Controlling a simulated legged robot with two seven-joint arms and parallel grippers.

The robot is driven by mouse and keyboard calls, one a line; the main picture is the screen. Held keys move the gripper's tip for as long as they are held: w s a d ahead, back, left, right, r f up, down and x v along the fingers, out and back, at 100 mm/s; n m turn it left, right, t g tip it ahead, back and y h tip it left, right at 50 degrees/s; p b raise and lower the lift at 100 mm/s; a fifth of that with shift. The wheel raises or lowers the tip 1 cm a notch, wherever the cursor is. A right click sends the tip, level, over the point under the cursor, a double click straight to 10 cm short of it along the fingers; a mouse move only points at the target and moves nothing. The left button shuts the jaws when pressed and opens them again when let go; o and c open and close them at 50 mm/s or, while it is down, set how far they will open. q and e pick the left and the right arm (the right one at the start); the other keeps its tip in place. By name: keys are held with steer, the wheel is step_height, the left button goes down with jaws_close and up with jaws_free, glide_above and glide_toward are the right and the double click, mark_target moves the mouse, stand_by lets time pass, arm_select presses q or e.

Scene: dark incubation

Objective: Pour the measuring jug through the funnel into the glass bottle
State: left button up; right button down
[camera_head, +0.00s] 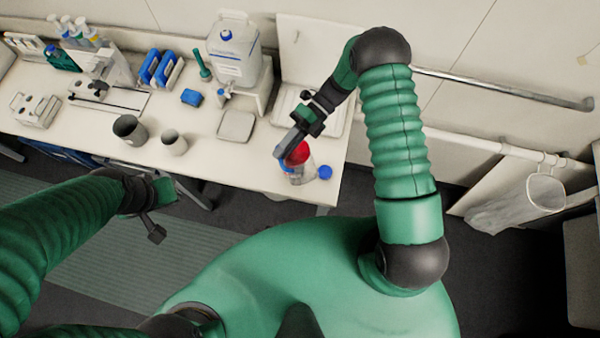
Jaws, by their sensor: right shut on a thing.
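My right gripper (284,150) reaches down over the table's front right corner and is shut on a red, round-topped piece, which looks like the funnel (298,153). A small clear vessel, apparently the glass bottle (301,174), stands right below it. The gripper partly covers both, so I cannot tell how the red piece sits in the vessel. A blue cap (325,172) lies just right of it. I cannot clearly make out the measuring jug; two grey cups (130,130) (174,143) stand farther left. My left gripper (152,230) is in front of the table, its jaws unclear.
On the white table (225,165) stand a large jerrycan (233,50), a blue box (191,97), a flat grey square (236,126), blue racks (160,68) and a tube rack (36,110). The front strip between cups and vessel is clear. A wall rail runs at right.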

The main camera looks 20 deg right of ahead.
mark_target(292, 170)
stand_by(0.5)
steer(key=shift+s+a+f+n+t+p, duration=0.1)
steer(key=shift+s+f+n+t+p, duration=0.15)
steer(key=shift+s+n+t, duration=0.3)
steer(key=shift+s+f+n+t+p, duration=0.25)
steer(key=shift+s+t, duration=0.1)
steer(key=shift+s, duration=0.3)
steer(key=shift+s+f+h, duration=0.15)
steer(key=shift+s+h, duration=0.15)
steer(key=shift+s, duration=0.05)
steer(key=shift+s+a+f+n+t, duration=0.1)
steer(key=shift+s+f+n+t, duration=0.25)
steer(key=shift+s+n+t, duration=0.2)
steer(key=shift+s+a+f+n+t, duration=0.1)
steer(key=shift+s+f+n+t, duration=0.3)
steer(key=shift+s, duration=0.2)
steer(key=shift+s+f+t+b, duration=0.1)
steer(key=shift+s+t+b, duration=0.15)
steer(key=shift+s+b, duration=0.1)
steer(key=shift+s+d+n, duration=0.1)
steer(key=shift+s+n, duration=0.15)
